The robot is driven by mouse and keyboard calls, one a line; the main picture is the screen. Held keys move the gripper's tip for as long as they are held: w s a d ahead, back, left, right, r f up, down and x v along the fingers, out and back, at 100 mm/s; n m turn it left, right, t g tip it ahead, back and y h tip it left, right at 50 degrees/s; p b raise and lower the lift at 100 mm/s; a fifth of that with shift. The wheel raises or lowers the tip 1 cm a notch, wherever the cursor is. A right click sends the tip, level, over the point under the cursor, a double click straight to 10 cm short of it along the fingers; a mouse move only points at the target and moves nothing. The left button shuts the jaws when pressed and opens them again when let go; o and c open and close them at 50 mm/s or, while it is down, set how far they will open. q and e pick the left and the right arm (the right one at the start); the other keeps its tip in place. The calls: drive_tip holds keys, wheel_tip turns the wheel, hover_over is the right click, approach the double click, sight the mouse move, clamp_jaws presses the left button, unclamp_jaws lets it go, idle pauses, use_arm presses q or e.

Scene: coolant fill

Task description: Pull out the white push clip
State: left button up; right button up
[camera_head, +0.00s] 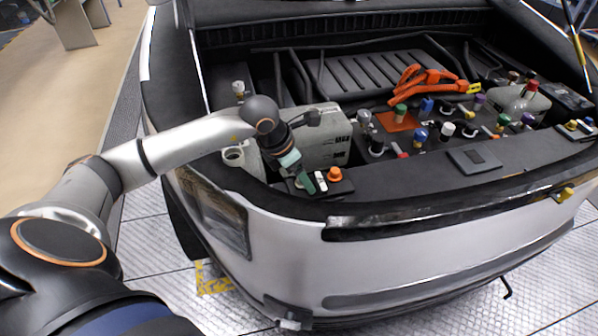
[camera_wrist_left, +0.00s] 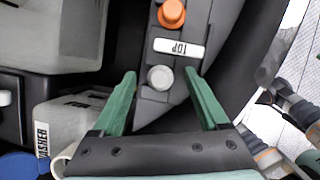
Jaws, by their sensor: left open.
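The white push clip (camera_wrist_left: 160,78) is a round pale head on the dark trim panel, seen in the left wrist view. My left gripper (camera_wrist_left: 160,74) has two green fingers spread apart, one on each side of the clip in the picture, with visible gaps. I cannot tell how far above the panel the fingertips are. In the head view my left gripper (camera_head: 303,181) is over the front trim of the car's open compartment, and its fingers largely hide the clip. My right gripper is not in view.
A WASHER reservoir neck (camera_head: 234,155) stands left of the gripper. A pale tank (camera_head: 322,140) rises just behind. Several coloured caps lie to the right.

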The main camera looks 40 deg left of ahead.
use_arm(q)
clamp_jaws()
drive_tip(key=c, duration=0.6)
unclamp_jaws()
drive_tip(key=shift+c, duration=0.2)
drive_tip(key=c, duration=0.5)
drive_tip(key=shift+r, duration=0.3)
drive_tip(key=shift+r+p, duration=1.4)
drive_tip(key=shift+r, duration=0.65)
